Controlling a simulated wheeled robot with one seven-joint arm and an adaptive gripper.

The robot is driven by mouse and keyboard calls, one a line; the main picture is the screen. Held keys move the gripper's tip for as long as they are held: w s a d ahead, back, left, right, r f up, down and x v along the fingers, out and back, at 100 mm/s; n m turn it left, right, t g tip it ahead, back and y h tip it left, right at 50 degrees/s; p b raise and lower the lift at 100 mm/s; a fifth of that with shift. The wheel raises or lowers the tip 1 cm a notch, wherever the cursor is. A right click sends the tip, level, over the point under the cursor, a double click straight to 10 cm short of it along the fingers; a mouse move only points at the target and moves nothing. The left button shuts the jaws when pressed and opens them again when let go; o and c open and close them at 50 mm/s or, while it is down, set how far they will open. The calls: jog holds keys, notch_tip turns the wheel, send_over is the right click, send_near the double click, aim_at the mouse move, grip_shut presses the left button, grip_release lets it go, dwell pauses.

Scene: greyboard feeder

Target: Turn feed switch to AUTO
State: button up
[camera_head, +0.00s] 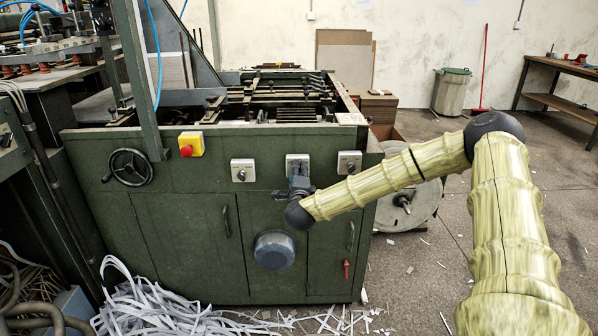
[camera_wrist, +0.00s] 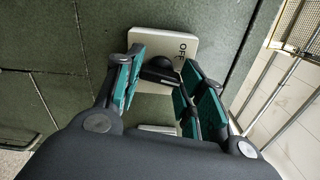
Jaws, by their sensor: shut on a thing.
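The middle of three pale switch plates (camera_head: 297,158) is on the green machine's front, directly at my gripper (camera_head: 299,184). In the wrist view the plate (camera_wrist: 171,38) carries the printed word OFF, and a dark knob (camera_wrist: 157,68) stands out from it. My gripper (camera_wrist: 160,78) is shut on the knob, with one teal-padded finger on each side. The fingers and gripper body cover part of the plate. No AUTO label is visible, and I cannot tell the knob's exact setting.
Similar switch plates sit left (camera_head: 243,171) and right (camera_head: 349,162). A red emergency button on a yellow box (camera_head: 191,145) and a handwheel (camera_head: 129,167) are farther left. A round blue-grey part (camera_head: 274,250) protrudes below. Paper strips (camera_head: 150,305) litter the floor.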

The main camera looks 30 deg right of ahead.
jog(key=shift+n+p, duration=0.35)
jog(key=shift+n, duration=0.65)
jog(key=o, duration=1)
jog(key=v, duration=1.2)
jog(key=shift+s+d, duration=0.1)
